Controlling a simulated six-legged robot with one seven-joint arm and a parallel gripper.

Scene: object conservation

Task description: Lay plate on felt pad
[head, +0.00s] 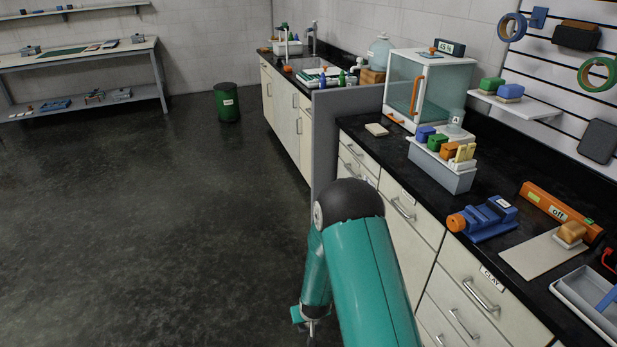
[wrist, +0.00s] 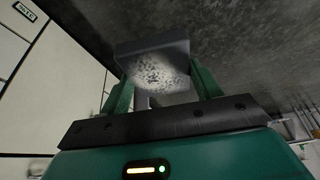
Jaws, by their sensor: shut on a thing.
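In the wrist view my gripper (wrist: 163,82) is shut on a grey plate (wrist: 135,47) with a pale speckled patch on its face. The plate sits between the two green fingers and is tilted in the picture. In the head view my arm hangs low over the floor beside the counter, and the plate cannot be made out there. I cannot tell for sure which thing is the felt pad. A small beige flat piece (head: 376,129) lies on the counter near the glass cabinet, and a larger pale sheet (head: 540,257) lies nearer, partly under an orange-brown block.
The black counter (head: 400,158) carries a grey bin (head: 442,172) of coloured blocks, a blue vise (head: 484,219), an orange bar (head: 560,210) and a tray (head: 590,300). A glass cabinet (head: 428,90) stands behind. A green bin (head: 227,102) stands on the floor. The floor to the left is clear.

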